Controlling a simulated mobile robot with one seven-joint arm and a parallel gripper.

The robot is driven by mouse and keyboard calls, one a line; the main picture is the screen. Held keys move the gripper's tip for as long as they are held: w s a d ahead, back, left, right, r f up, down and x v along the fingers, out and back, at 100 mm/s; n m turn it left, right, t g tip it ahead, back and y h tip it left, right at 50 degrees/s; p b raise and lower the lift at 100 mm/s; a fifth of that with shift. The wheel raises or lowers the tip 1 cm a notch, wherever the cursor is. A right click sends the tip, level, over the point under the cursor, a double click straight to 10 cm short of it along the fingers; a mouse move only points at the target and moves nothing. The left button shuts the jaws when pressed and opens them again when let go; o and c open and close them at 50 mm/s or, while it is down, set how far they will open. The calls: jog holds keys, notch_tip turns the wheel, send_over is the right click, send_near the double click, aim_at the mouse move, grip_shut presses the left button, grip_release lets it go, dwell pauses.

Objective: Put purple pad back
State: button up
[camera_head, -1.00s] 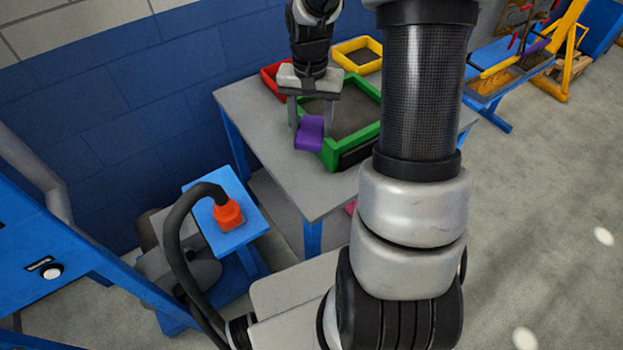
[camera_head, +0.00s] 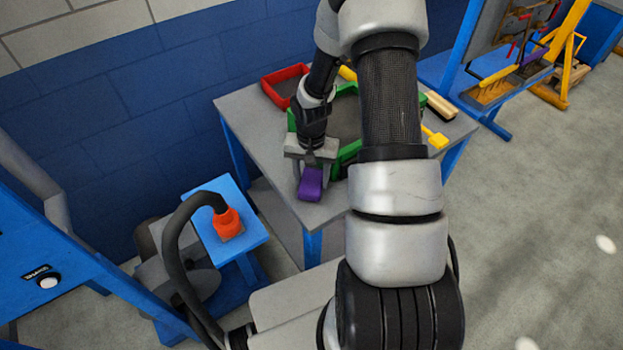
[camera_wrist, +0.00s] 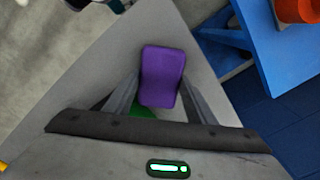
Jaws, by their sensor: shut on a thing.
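The purple pad (camera_head: 310,184) is a small rounded block between the fingers of my gripper (camera_head: 311,178). It is at the near-left part of the grey table, in front of the green tray (camera_head: 346,153). In the wrist view the purple pad (camera_wrist: 162,76) sits between both fingers of my gripper (camera_wrist: 160,90), which is shut on it. The table corner lies beyond it. I cannot tell whether the pad touches the table. A bit of green shows just under the pad in the wrist view. My arm hides much of the green tray.
The grey table (camera_head: 262,148) also carries a red tray (camera_head: 284,84), a yellow scoop-like tool (camera_head: 435,138) and a brush-like block (camera_head: 442,105). A blue stand (camera_head: 243,240) with an orange-red plug (camera_head: 228,222) is left of the table. The table's near corner is bare.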

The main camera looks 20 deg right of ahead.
aim_at(311, 181)
jog(key=shift+f, duration=0.4)
jog(key=shift+f, duration=0.1)
jog(key=o, duration=0.9)
jog(key=shift+o, duration=0.2)
notch_tip(311, 181, up, 12)
